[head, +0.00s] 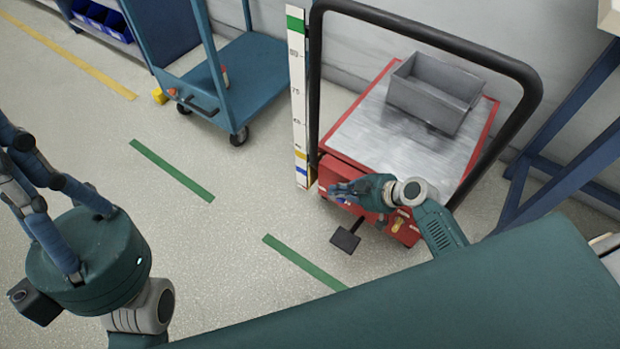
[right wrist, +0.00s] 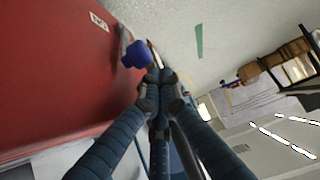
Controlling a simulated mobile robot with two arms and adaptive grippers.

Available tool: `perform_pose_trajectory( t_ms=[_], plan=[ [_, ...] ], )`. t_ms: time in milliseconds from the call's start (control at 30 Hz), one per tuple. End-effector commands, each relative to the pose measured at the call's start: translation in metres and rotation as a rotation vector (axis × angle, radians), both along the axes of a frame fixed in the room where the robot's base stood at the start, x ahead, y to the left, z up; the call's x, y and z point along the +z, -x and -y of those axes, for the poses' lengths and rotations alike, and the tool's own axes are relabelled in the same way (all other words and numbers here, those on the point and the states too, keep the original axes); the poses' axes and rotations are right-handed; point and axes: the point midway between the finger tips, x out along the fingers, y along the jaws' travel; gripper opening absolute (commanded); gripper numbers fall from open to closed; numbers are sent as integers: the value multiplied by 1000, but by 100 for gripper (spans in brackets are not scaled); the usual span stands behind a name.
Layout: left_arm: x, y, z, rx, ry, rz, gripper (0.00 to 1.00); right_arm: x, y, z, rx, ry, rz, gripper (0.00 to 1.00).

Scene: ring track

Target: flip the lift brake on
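The red lift cart (head: 341,176) with a metal top stands right of centre in the head view. A blue knob (right wrist: 134,53) on a short metal lever, which looks like the brake, sticks out beside the cart's red side (right wrist: 60,75) in the right wrist view. My right gripper (head: 335,189) is at the cart's front; in the wrist view its fingertips (right wrist: 160,80) are together and empty, with the knob just beyond them to the upper left. I cannot tell whether they touch it. My left gripper (head: 12,140) hangs at the left edge, away from the cart; its tips are unclear.
A grey bin (head: 433,91) sits on the cart top, inside a black push handle (head: 532,92). A black pedal (head: 345,240) and a brass-coloured part (head: 397,225) show low on the cart's front. A height scale (head: 298,100) stands at its left. A blue trolley (head: 255,78) is further left.

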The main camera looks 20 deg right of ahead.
Motion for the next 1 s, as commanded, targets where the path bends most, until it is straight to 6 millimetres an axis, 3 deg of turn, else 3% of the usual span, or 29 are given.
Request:
perform_pose_trajectory(
  t_ms=[500,1000],
  plan=[
    [-11,-1,0,0,-1,-4,0,-14,23,18,1,7,-10,0],
    [-12,-1,0,0,-2,-5,0,-16,26,20,3,10,-14,0]
  ],
)
